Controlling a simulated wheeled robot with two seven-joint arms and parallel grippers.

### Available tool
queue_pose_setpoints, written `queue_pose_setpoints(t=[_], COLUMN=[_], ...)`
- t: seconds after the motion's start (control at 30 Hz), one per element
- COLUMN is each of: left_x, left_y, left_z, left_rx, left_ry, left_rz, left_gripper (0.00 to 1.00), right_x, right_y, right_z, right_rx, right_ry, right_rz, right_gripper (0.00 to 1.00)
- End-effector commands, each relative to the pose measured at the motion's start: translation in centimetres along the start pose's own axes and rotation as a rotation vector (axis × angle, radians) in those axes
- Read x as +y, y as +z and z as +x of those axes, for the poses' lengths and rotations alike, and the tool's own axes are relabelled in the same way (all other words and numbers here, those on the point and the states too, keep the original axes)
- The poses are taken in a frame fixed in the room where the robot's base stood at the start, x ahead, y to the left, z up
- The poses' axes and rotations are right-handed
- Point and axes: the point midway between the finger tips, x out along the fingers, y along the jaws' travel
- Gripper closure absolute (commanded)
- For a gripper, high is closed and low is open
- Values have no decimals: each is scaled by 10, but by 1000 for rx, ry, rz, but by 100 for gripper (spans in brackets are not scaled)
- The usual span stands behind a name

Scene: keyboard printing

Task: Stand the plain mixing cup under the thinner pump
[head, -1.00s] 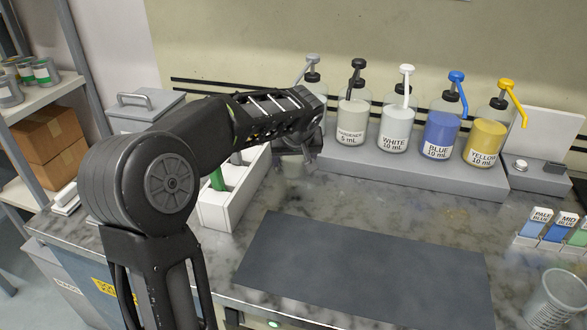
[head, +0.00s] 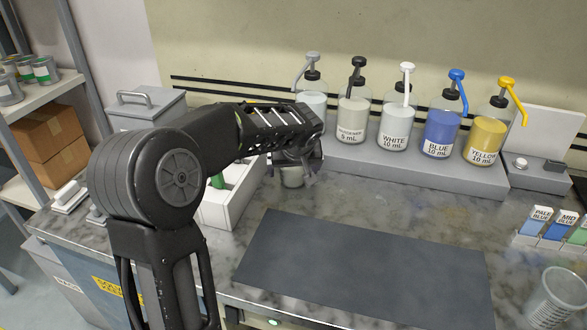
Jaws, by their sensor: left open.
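A small plain grey cup (head: 292,178) stands upright on the counter in front of the leftmost pump bottle. That bottle (head: 311,102) has a grey pump head (head: 313,58) with its spout pointing down and left; its label is hidden behind my arm, so I cannot read whether it is the thinner. My left gripper (head: 294,162) is open, right at the cup's upper part. The fingers are dark and partly hidden by my forearm, so I cannot tell whether they touch the cup. My right gripper is out of view.
Hardener (head: 353,120), white, blue and yellow pump bottles stand in a row on a grey platform (head: 420,168). A white divided box (head: 232,208) is beside my left arm. A dark mat (head: 365,268) lies clear in front. A clear cup (head: 556,298) stands at the right edge.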

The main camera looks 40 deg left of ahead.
Motion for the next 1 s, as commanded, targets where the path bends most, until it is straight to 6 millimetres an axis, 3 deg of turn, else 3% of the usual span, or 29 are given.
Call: queue_pose_setpoints(t=[0.37,0.8,1.0], left_x=[1,0,0], left_y=[-2,-1,-2], left_z=[-10,-94,-118], left_rx=[2,2,1], left_ry=[2,3,1], left_rz=[-1,0,0], left_gripper=[10,10,10], right_x=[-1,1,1], right_y=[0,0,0], right_z=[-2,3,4], right_rx=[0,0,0], right_ry=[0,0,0], right_rz=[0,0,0], right_gripper=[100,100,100])
